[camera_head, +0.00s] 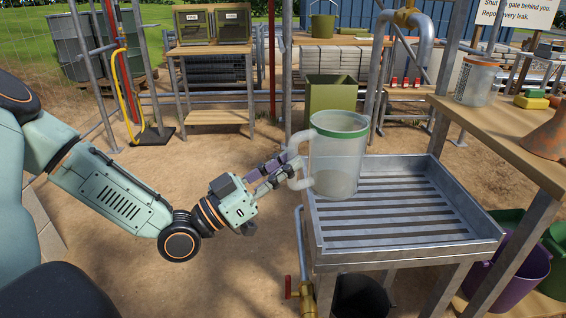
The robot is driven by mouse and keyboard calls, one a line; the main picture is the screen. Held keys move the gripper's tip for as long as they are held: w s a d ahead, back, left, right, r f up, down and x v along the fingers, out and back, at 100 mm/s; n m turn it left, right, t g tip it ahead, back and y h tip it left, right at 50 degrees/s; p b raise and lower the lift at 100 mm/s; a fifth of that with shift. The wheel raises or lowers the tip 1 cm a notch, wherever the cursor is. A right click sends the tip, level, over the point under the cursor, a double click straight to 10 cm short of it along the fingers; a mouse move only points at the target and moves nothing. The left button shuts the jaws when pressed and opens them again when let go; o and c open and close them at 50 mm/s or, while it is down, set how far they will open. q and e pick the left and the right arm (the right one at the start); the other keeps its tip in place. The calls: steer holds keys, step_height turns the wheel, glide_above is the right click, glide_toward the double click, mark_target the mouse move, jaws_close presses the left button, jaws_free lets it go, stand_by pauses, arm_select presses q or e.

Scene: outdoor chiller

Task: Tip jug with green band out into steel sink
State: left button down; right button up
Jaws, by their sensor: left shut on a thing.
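The jug with the green band (338,160) is a clear, frosted jug with a green rim and a handle on its left side. It is upright and overlaps the left back part of the steel sink (450,251) in the picture. I cannot tell whether it touches the sink's slatted top. I cannot make out what is inside it. My left gripper (284,173) reaches in from the left and is shut on the jug's handle. My right gripper is not in view.
A wooden table (519,137) at the right holds a clear container with an orange rim (475,82) and an orange cone-like thing (548,140). A metal pipe with a brass valve (405,17) rises behind the sink. A black bucket (360,296) stands below it. Open dirt lies left.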

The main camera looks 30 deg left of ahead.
mark_target(314, 151)
arm_select(q)
steer(key=w+d+g+p, duration=0.1)
steer(key=w+d+r, duration=0.1)
steer(key=shift+w+g+y+p, duration=0.3)
steer(key=shift+g+p, duration=0.1)
steer(key=shift+w+d+r+g+y+p, duration=0.1)
steer(key=shift+w+d+g+y+p, duration=0.15)
steer(key=shift+w, duration=0.35)
steer(key=shift+w+d+r+g+y+p, duration=0.15)
steer(key=shift+w+d+g+p, duration=0.2)
steer(key=shift+w, duration=0.2)
steer(key=g+p, duration=0.1)
steer(key=p, duration=0.3)
steer(key=shift+w+y, duration=0.2)
steer(key=shift+y, duration=0.2)
steer(key=shift+w+d+f+g+y+p, duration=0.15)
steer(key=shift+g+y+p, duration=0.15)
steer(key=shift+g+p, duration=0.7)
steer(key=shift+p, duration=0.35)
steer(key=shift+f, duration=0.1)
